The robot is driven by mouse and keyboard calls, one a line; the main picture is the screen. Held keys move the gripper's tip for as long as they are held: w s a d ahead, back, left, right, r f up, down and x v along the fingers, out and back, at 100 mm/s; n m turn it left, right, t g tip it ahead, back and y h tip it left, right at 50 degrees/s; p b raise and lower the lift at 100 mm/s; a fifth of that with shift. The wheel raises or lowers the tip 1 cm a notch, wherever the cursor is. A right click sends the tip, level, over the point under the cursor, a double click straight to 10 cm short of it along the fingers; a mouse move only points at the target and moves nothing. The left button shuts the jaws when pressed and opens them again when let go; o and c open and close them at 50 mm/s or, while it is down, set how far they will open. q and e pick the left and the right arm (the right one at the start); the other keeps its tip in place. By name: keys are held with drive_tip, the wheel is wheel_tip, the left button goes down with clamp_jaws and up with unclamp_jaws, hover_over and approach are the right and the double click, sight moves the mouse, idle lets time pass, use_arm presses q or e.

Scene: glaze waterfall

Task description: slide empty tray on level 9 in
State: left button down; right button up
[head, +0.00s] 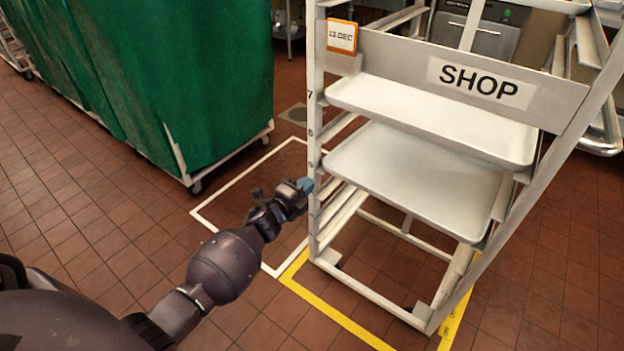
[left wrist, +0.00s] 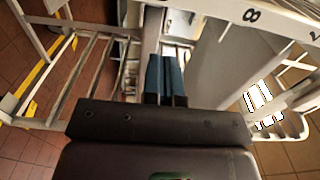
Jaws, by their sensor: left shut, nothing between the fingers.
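The white rack (head: 318,215) stands upright with a SHOP sign (head: 478,82) across its top. An empty, pale lower tray (head: 415,178) sits in it, just below the mark 8 on the left post. Its near edge lies about level with the front posts; I cannot tell exactly how far it sticks out. My left gripper (head: 306,185) is shut and empty, its blue fingertips beside the left post, just left of the tray's near left corner. The shut fingers also show in the left wrist view (left wrist: 166,79), close to a pale upright. My right gripper is not in view.
Another empty tray (head: 430,116) sits one step higher in the rack. A green covered cart (head: 190,80) stands at the left. White and yellow floor lines (head: 335,315) run around the rack's foot. The tiled floor (head: 100,215) between cart and arm is clear.

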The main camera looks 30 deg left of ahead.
use_arm(q)
drive_tip(key=s+p, duration=0.1)
drive_tip(key=s, duration=0.6)
drive_tip(key=shift+s+a, duration=0.15)
drive_tip(key=shift+a, duration=0.1)
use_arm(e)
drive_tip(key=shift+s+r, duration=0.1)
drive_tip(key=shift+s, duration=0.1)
use_arm(q)
drive_tip(key=s+d+f+n+g, duration=0.1)
drive_tip(key=s+d+n+g, duration=0.3)
drive_tip(key=s, duration=0.8)
drive_tip(key=s+d+f+n+g, duration=0.1)
drive_tip(key=s+d+n, duration=0.2)
drive_tip(key=s+n, duration=0.65)
drive_tip(key=s+d+n+g, duration=0.3)
drive_tip(key=s+d, duration=0.1)
drive_tip(key=s, duration=1)
wheel_tip(320, 180, up, 10)
drive_tip(key=t+p, duration=0.1)
drive_tip(key=p, duration=1.1)
drive_tip(key=shift+w+a+f+n+y+p, duration=0.2)
drive_tip(key=shift+n+y+p, duration=0.1)
drive_tip(key=shift+n+p, duration=0.05)
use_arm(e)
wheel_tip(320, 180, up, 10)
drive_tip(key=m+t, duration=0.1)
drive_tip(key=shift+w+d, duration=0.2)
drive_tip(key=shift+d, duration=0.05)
